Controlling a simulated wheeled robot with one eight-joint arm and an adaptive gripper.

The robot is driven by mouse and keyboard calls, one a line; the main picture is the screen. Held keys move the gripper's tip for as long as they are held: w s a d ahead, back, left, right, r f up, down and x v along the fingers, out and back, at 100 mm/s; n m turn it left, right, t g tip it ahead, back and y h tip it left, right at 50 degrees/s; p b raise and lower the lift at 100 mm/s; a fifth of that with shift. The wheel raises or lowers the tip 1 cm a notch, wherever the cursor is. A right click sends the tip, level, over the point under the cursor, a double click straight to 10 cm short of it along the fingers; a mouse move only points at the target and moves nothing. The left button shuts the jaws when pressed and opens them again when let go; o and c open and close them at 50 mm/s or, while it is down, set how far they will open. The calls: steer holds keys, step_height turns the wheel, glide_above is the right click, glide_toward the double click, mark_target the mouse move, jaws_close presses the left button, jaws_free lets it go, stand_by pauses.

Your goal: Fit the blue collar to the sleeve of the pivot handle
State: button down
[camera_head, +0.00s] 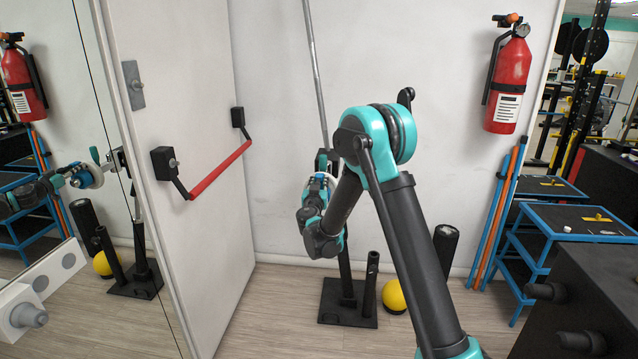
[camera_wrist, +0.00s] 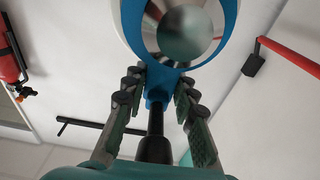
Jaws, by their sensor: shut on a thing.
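The blue collar (camera_wrist: 228,22) shows large at the top of the wrist view, with a blue stem running down between my fingers. My gripper (camera_wrist: 166,88) is shut on that stem. A shiny metal ring and a dull grey round surface (camera_wrist: 185,35) show inside the collar. I cannot tell if that surface is a sleeve end or whether the collar is around it. In the head view my gripper (camera_head: 318,182) is beside a black fitting (camera_head: 327,158) where a long silver bar (camera_head: 316,75) meets an upright stand. My arm partly hides the collar and this fitting.
The stand's black base (camera_head: 335,312) is on the floor near a yellow ball (camera_head: 394,296). A white door (camera_head: 165,80) with a red push bar (camera_head: 220,170) is at left, beside a mirror. A fire extinguisher (camera_head: 509,85) and blue shelf (camera_head: 560,225) are at right.

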steer(key=shift+w, duration=0.75)
steer(key=c, duration=1.1)
jaws_free()
steer(key=shift+c, duration=0.2)
steer(key=s+f, duration=0.1)
steer(key=s, duration=1.1)
steer(key=shift+a, duration=0.2)
steer(key=shift+f, duration=0.1)
